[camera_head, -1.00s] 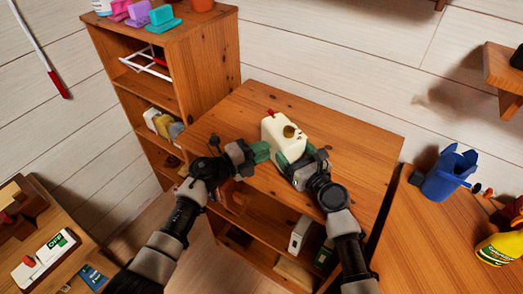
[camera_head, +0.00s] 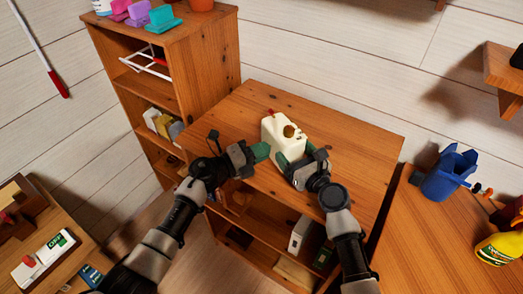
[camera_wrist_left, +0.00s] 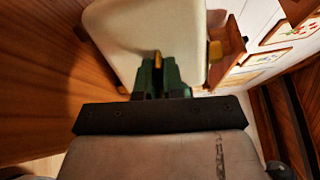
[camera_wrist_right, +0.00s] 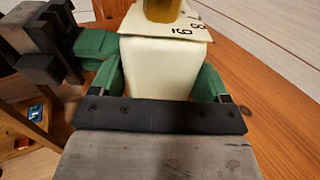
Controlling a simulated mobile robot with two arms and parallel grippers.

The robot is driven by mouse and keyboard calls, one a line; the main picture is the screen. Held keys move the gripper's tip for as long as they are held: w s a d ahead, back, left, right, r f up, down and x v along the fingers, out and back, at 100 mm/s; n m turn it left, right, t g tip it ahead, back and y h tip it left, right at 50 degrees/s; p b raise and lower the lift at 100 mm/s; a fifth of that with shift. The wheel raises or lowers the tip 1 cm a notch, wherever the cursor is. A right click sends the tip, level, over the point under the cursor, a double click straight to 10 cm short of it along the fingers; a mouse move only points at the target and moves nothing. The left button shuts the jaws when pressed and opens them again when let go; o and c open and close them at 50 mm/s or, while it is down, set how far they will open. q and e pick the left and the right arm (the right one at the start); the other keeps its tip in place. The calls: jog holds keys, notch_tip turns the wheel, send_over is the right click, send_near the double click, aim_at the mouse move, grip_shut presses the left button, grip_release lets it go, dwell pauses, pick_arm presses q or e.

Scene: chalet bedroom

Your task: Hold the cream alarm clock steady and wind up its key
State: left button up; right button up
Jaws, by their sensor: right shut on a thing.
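The cream alarm clock (camera_head: 281,135) stands on the wooden cabinet top, with a round brass-coloured part on it. My right gripper (camera_head: 291,160) is shut on the clock, its green fingers on opposite sides of the body in the right wrist view (camera_wrist_right: 163,82). Part of the numbered face (camera_wrist_right: 185,24) shows there. My left gripper (camera_head: 263,151) is at the clock's left side. In the left wrist view its fingertips (camera_wrist_left: 160,78) are close together, with a small brass-coloured piece (camera_wrist_left: 157,60), apparently the key, between them. Whether they grip it is unclear.
The cabinet top (camera_head: 350,130) is clear around the clock. A taller shelf unit (camera_head: 210,50) stands to the left, and a lower surface on the right holds a blue container (camera_head: 448,175) and a yellow bottle (camera_head: 498,249).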

pick_arm(q)
jog(key=o, duration=0.4)
jog(key=shift+c, duration=0.2)
jog(key=v, duration=1.2)
pick_arm(e)
jog(key=o, duration=1.1)
jog(key=shift+o, duration=0.2)
